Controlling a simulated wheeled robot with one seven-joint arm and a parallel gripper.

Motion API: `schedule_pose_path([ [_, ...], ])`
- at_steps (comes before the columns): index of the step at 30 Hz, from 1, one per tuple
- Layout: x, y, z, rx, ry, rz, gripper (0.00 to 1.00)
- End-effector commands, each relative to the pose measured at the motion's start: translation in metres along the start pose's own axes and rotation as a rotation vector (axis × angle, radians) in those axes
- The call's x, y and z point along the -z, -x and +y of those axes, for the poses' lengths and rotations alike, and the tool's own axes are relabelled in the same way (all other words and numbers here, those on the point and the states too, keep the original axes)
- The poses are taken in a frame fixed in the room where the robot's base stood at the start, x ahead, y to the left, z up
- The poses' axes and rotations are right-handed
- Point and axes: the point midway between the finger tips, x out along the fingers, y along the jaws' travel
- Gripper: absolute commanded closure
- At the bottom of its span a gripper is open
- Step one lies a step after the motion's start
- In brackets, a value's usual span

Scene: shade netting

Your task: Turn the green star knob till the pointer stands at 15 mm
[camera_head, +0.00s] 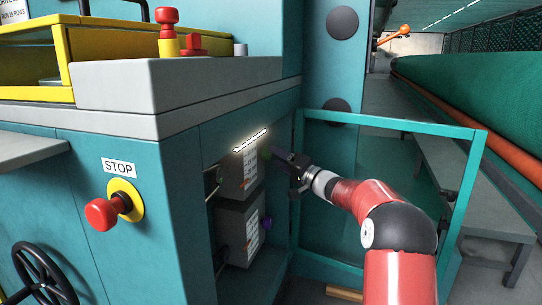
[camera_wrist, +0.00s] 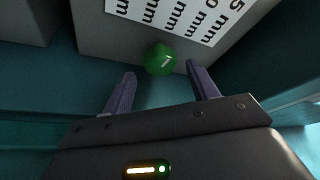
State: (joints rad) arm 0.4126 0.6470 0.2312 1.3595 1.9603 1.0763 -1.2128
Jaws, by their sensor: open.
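The green knob (camera_wrist: 160,60) shows in the wrist view with a pale mark on its face. It sits on a grey box beside a white scale plate (camera_wrist: 180,14) with "mm" marks. The pointer cannot be made out. My gripper (camera_wrist: 161,80) is open, with its two purple-grey fingers apart on either side of the knob's near side; I cannot tell whether they touch it. In the head view my gripper (camera_head: 272,155) reaches the upper grey box (camera_head: 232,184) inside the teal cabinet, and the knob is mostly hidden behind it.
A red STOP button (camera_head: 102,213) and a black handwheel (camera_head: 42,275) are on the left panel. A lit strip (camera_head: 250,140) is above.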

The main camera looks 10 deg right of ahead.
Motion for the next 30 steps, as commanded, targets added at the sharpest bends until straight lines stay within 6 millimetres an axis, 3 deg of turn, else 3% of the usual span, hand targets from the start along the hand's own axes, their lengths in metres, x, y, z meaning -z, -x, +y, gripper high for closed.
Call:
schedule_pose_path([
  [7,-0.001,-0.031,0.000,-0.001,-0.001,-0.002,0.41],
  [17,-0.001,-0.035,0.000,-0.001,0.000,-0.001,0.41],
  [27,-0.001,-0.035,0.000,-0.002,0.000,-0.001,0.84],
  [30,-0.001,-0.035,0.000,-0.002,-0.001,-0.001,0.86],
])
